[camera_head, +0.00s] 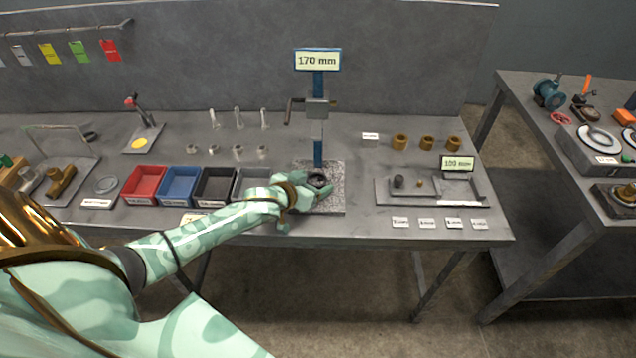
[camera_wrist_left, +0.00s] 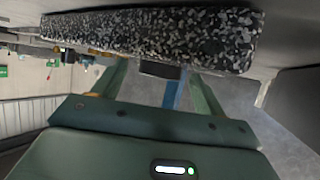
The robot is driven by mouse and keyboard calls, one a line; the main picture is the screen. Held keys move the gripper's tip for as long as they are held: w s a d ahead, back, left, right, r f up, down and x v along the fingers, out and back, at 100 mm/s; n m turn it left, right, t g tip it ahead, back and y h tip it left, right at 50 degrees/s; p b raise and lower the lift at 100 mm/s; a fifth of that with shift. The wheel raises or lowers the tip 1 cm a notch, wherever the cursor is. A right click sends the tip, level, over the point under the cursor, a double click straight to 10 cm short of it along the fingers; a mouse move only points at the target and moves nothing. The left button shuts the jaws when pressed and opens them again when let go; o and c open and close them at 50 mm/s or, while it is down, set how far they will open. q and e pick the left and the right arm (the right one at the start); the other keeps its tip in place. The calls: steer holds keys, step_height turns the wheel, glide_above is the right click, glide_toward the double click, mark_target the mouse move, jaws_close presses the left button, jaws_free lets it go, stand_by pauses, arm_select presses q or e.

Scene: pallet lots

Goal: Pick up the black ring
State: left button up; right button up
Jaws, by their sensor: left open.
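The black ring (camera_head: 319,180) lies on the speckled stone plate (camera_head: 333,203) at the foot of the blue post in the head view. My left gripper (camera_head: 318,188) is open at the ring, its fingers reaching in low from the left. In the left wrist view the dark ring (camera_wrist_left: 161,69) shows between the two spread fingers (camera_wrist_left: 160,88), against the edge of the speckled plate (camera_wrist_left: 150,35). A gap shows on either side of it, so the fingers do not grip it. My right gripper is in neither view.
The blue post (camera_head: 318,140) with its "170 mm" sign (camera_head: 318,60) rises just behind the ring. Red (camera_head: 143,185), blue, black and grey bins stand left of the plate. A grey tray (camera_head: 400,200) lies to the right, with brass rings (camera_head: 427,143) behind it.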

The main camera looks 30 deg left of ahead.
arm_select(q)
steer(key=shift+s+r, duration=0.1)
steer(key=shift+c, duration=0.2)
steer(key=c, duration=1)
steer(key=shift+r, duration=0.1)
